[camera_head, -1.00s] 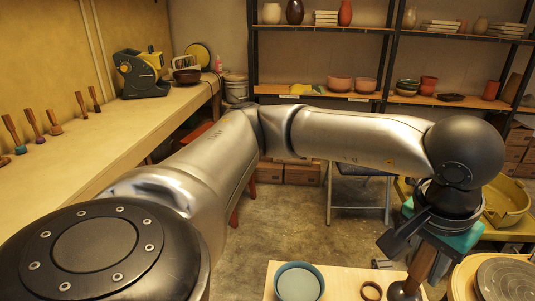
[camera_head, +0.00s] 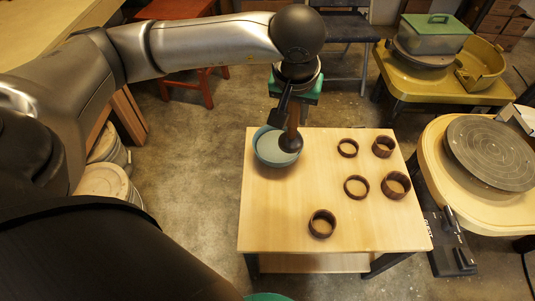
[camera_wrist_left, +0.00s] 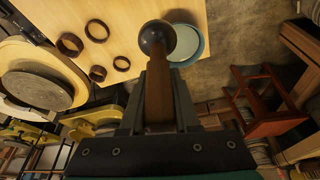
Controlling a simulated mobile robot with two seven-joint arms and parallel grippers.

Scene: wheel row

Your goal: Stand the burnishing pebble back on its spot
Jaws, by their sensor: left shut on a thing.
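The burnishing pebble has a brown wooden handle (camera_head: 293,118) and a dark rounded head (camera_head: 291,141). My left gripper (camera_head: 288,98) is shut on the handle and holds it roughly upright, head down. The head overlaps the right part of a blue-green bowl (camera_head: 262,158) with a pale inside; its height above the table is unclear. In the left wrist view the handle (camera_wrist_left: 159,98) sits between the fingers (camera_wrist_left: 158,90), and the head (camera_wrist_left: 157,38) points away from the gripper, overlapping the bowl (camera_wrist_left: 186,43). My right gripper is out of view.
Several dark brown rings, low and taller, such as one (camera_head: 322,223) near the front, stand on the small wooden table (camera_head: 280,215). The table's left front is clear. A potter's wheel (camera_head: 490,150) is at right. A green lidded box (camera_head: 433,36) stands behind on a yellow table (camera_head: 400,78).

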